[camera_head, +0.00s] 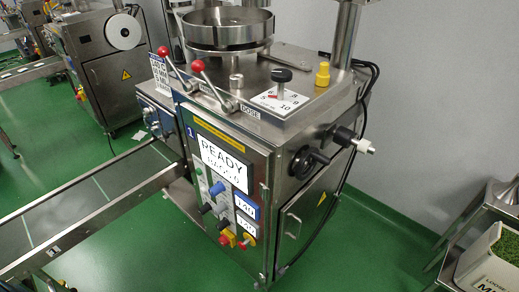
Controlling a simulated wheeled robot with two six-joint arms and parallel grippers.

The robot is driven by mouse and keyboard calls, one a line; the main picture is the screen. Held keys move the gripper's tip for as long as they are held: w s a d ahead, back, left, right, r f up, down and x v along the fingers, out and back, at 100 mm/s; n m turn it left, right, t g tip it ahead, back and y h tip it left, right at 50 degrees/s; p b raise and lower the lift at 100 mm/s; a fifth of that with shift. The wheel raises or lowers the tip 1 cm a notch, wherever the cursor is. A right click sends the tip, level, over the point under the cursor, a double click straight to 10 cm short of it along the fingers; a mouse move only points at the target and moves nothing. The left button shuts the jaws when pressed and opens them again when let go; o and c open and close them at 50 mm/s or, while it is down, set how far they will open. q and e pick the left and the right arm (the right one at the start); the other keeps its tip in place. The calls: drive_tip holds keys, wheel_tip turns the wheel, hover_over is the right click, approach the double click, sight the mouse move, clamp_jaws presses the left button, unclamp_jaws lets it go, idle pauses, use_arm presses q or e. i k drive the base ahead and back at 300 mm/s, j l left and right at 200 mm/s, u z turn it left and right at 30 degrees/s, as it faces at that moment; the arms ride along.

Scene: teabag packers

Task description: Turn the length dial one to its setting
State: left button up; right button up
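The packing machine (228,135) marked 1 stands in the middle. Its front panel has a white screen (221,160) reading READY with a bag count, two small displays reading about 140 (246,206) and 120 (245,225), and dark knobs (207,208). A black handwheel (309,161) is on the right side. A black knob (282,76) stands on a numbered plate on top, near the word DOSE. No length label is readable, so I cannot tell which control is length dial one or its setting. Neither gripper is in view.
A black-and-white shaft (350,138) juts out right. A conveyor (85,208) runs along the left. A tray (493,272) of green material stands lower right. Green floor in front is clear.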

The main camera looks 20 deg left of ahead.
sight(223, 224)
drive_tip(key=u, duration=0.9)
